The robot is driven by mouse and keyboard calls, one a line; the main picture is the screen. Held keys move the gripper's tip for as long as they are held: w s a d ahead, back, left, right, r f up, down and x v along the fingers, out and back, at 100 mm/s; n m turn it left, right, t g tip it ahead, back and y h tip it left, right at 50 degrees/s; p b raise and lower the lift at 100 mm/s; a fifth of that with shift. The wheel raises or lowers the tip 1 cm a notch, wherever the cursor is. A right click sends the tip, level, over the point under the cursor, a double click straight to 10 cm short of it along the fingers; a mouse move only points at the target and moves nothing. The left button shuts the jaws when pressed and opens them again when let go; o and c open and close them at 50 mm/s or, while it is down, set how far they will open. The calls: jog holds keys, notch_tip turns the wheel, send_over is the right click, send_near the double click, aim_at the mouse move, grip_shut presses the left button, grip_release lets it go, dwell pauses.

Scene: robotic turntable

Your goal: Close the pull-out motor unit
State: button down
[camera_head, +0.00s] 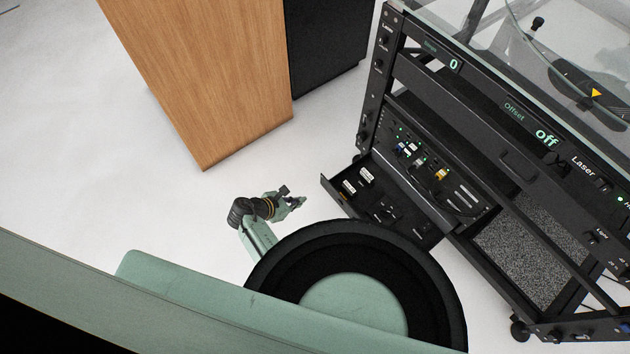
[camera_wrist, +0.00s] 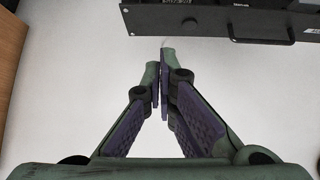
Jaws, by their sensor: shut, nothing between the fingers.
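The pull-out motor unit (camera_head: 375,197) is a black drawer low in the black equipment rack. It stands pulled out from the rack, with cables and small plugs on it. In the wrist view a black front panel with a bar handle (camera_wrist: 217,32) lies at the top right; it looks like the unit's front. My gripper (camera_head: 300,202) is left of the drawer's front in the head view, apart from it. In the wrist view its fingers (camera_wrist: 164,75) are together and empty, with their tips just below the panel.
The black rack (camera_head: 480,130) fills the right side, with displays and a glass top. A wooden cabinet (camera_head: 205,70) and a black box (camera_head: 325,45) stand at the back. White floor (camera_head: 190,215) is clear left of my gripper.

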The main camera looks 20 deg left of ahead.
jog(key=b, duration=1)
send_near(332, 189)
jog(key=shift+s+a+f+x, duration=0.1)
jog(key=shift+f+x, duration=0.05)
jog(key=shift+x, duration=0.8)
jog(key=shift+s+a+f+x, duration=0.1)
jog(key=shift+x, duration=0.85)
jog(key=shift+s+a+f+x, duration=0.1)
jog(key=shift+f+x, duration=0.05)
jog(key=shift+x, duration=0.85)
jog(key=shift+w, duration=0.1)
jog(key=shift+w+d, duration=0.4)
jog(key=shift+w, duration=0.05)
jog(key=w+d, duration=0.4)
jog(key=w, duration=0.2)
jog(key=w+d+b, duration=0.1)
jog(key=w+d, duration=0.3)
jog(key=w, duration=0.1)
jog(key=w+d, duration=0.5)
jog(key=w, duration=0.1)
jog(key=shift+w, duration=0.35)
jog(key=shift+a, duration=0.1)
